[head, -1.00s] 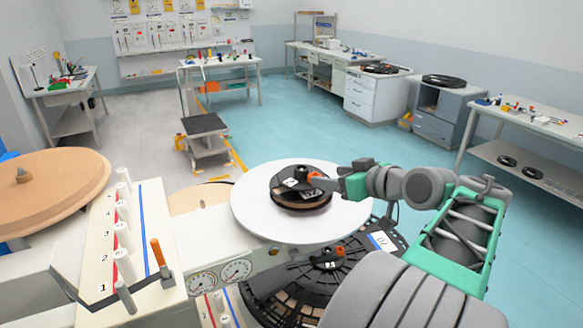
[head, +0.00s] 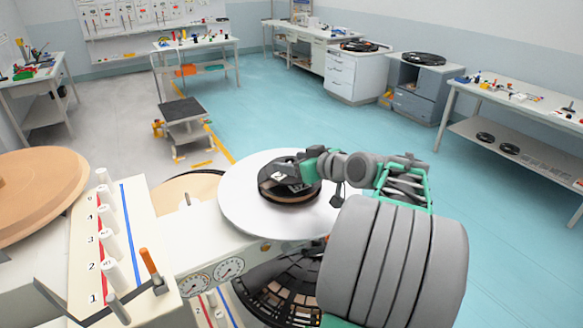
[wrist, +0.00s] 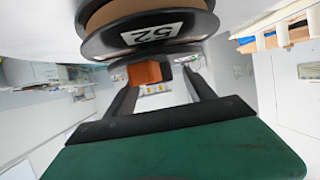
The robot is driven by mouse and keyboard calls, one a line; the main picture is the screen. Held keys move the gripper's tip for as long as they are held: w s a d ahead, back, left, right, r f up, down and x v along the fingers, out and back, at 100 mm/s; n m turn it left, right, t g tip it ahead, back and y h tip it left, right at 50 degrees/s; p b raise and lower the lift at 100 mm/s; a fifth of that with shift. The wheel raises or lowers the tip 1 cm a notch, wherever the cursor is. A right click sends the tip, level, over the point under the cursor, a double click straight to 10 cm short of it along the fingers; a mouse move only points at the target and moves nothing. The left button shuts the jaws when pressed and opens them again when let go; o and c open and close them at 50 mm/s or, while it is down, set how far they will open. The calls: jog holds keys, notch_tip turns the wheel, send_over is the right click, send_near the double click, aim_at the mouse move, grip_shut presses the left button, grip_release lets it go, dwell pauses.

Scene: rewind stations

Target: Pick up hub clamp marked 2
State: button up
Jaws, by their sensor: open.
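A black flanged reel (head: 285,197) with a white label lies on the round white disc (head: 240,207) in the head view. In the wrist view the reel (wrist: 105,45) is close above, its label reading 52 upside down. An orange block (wrist: 145,73) with dark parts beside it, seemingly part of a hub clamp, shows between my fingers. No mark 2 is readable on it. My gripper (wrist: 157,78) is open, its two dark fingers on either side of the orange block; I cannot tell whether they touch it. In the head view my gripper (head: 287,167) covers the reel's hub.
A panel (head: 135,235) with numbered white pegs and an orange-handled lever (head: 150,263) stands at the left, beside a large tan reel (head: 45,190). Two gauges (head: 212,274) are on the machine's front. A dark slotted reel (head: 285,285) lies below the disc, partly behind my arm.

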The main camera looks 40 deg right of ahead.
grip_shut()
dwell(0.5)
